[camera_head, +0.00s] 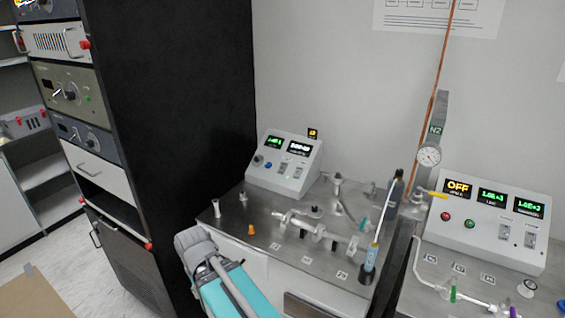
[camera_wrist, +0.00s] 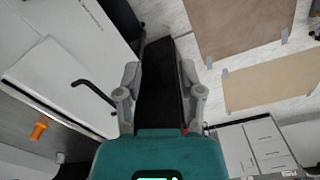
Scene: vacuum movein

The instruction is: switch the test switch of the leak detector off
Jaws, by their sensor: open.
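A grey-white control box (camera_head: 285,165) with two lit displays, a blue button and small switches stands at the back left of the steel bench. A second, larger box (camera_head: 488,232) stands at the right, with an "OFF" display, two green readings, a red and a green button and two switches. I cannot read which one is the leak detector, nor the position of any switch. My gripper (camera_wrist: 163,95) is open in the wrist view, with nothing seen held between its fingers. It points down toward the floor, away from both boxes. The head view shows my teal arm at the bench's front edge, but not the fingertips clearly.
A tall black rack (camera_head: 180,120) stands at the left.

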